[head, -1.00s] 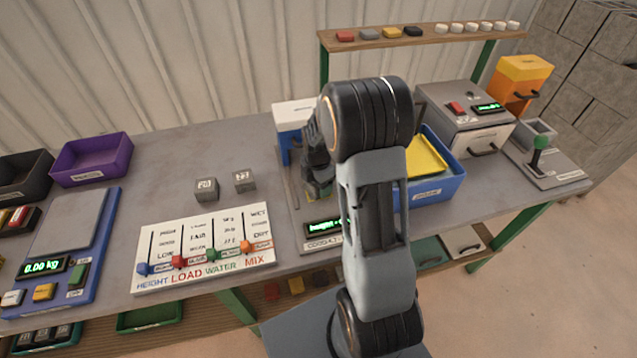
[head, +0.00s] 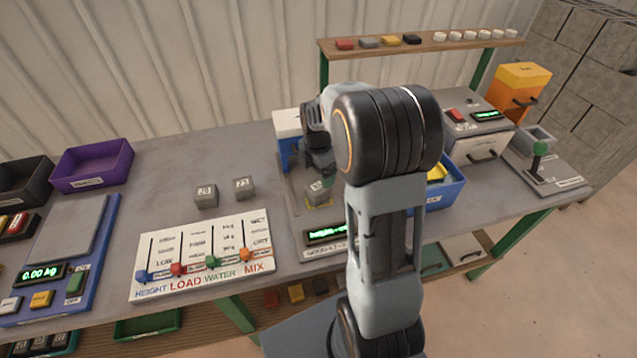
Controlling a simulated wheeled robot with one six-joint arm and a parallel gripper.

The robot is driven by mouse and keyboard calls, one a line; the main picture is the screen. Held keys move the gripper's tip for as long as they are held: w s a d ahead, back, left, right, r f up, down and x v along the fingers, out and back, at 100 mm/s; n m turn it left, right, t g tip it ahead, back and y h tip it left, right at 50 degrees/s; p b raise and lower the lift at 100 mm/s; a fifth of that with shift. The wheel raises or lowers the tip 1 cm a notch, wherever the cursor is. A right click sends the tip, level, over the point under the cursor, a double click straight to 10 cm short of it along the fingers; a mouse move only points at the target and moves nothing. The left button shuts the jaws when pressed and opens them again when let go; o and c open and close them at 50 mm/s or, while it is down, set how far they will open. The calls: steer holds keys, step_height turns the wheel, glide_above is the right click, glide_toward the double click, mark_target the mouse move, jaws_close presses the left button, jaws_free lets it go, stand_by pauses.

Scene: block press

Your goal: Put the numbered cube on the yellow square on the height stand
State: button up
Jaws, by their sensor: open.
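A grey numbered cube (head: 318,192) stands on the yellow square (head: 323,205) of the height stand (head: 328,253), whose base carries a green-lit display. Yellow edging shows around the cube's foot; I cannot tell how well it is centred. My gripper (head: 321,166) is open just above the cube, apparently clear of it. My arm hides the right part of the stand. Two more grey numbered cubes, one on the left (head: 206,196) and one on the right (head: 244,187), stand on the table left of the stand.
A white slider board (head: 205,232) lies in front of the loose cubes. A blue scale (head: 68,245) and a purple bin (head: 92,166) are at the left. A blue tray (head: 447,190) and a grey press-like machine (head: 478,140) are at the right.

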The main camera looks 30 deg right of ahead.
mark_target(317, 187)
step_height(317, 187, up, 3)
steer(key=shift+r, duration=0.15)
steer(key=s+a+r+m+t, duration=0.2)
steer(key=s+a+r+m, duration=0.1)
steer(key=s+m, duration=0.5)
steer(key=s+a+r+m+t, duration=0.2)
steer(key=s+a+m, duration=0.4)
steer(key=m, duration=0.6)
steer(key=shift+s+r, duration=0.75)
steer(key=shift+s, duration=0.3)
